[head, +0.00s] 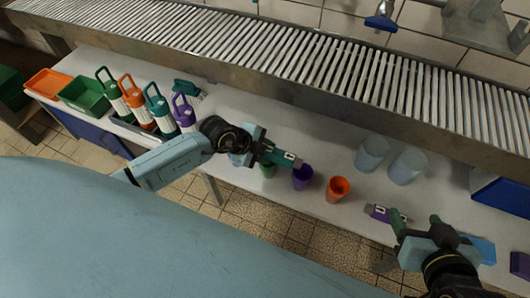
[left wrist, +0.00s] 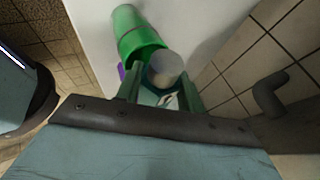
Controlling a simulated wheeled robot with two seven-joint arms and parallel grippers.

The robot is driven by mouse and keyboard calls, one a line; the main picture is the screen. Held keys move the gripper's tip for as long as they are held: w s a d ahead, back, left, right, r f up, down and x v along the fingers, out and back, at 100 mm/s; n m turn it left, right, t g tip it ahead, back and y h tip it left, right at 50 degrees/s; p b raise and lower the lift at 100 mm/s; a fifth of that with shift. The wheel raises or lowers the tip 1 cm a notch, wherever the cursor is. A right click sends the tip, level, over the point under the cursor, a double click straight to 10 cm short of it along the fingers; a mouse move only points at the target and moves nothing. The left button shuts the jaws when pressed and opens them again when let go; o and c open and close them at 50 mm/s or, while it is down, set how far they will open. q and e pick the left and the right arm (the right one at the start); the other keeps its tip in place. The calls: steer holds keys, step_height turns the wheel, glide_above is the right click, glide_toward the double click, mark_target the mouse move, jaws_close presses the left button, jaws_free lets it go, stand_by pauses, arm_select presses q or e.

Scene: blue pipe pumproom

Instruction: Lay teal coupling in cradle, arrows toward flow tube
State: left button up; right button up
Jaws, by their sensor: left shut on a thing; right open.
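My left gripper (head: 264,151) is shut on the teal coupling (head: 283,158), a short teal piece with white markings. It holds the coupling above the table, near the green cup (head: 267,171) and the purple cup (head: 303,178). In the left wrist view, a grey round end (left wrist: 165,68) shows between the two fingers (left wrist: 160,95). The direction of its arrows is too small to tell. My right gripper (head: 416,224) is open beside a purple coupling (head: 384,214) with white markings on the table. I cannot clearly make out the cradle or the flow tube.
An orange cup (head: 338,189) and two pale translucent cups (head: 371,153) stand on the white table (head: 320,145). Handled bottles (head: 158,108) and orange and green bins (head: 84,94) are at left. A slatted metal conveyor (head: 290,60) runs along the back. A blue flat piece (head: 483,249) lies at right.

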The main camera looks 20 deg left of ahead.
steer(key=shift+w+a+r, duration=0.1)
steer(key=shift+w+r, duration=0.1)
steer(key=shift+r, duration=0.05)
arm_select(q)
steer(key=shift+f, duration=0.1)
steer(key=shift+f, duration=0.4)
steer(key=o, duration=0.9)
steer(key=shift+f, duration=0.1)
arm_select(e)
steer(key=shift+r+t, duration=0.1)
steer(key=shift+t, duration=0.2)
